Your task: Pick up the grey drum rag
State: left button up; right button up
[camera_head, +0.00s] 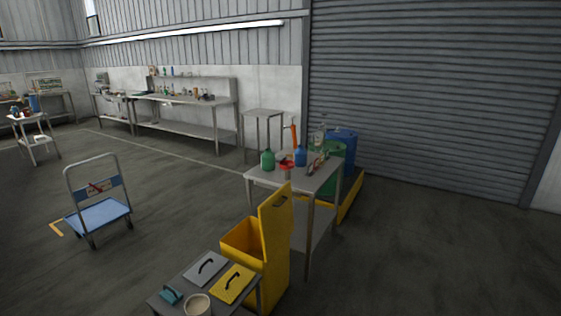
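I cannot make out a grey drum rag for certain in the head view. A green drum (327,152) and a blue drum (344,143) stand on a yellow-edged base (351,196) behind a grey worktable (264,175). The drum tops are partly hidden by the things on the worktable. On it stand a green jug (267,160), a blue jug (300,156), a red item (286,164) and several small items too small to tell apart. Neither of my grippers is in view.
A yellow bin (273,262) with its lid raised stands in front of the worktable. A blue trolley (98,215) stands left; floor between is clear.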

aim_at(280, 157)
jog(key=z, duration=1)
jog(key=i, duration=8.4)
jog(key=u, duration=2.75)
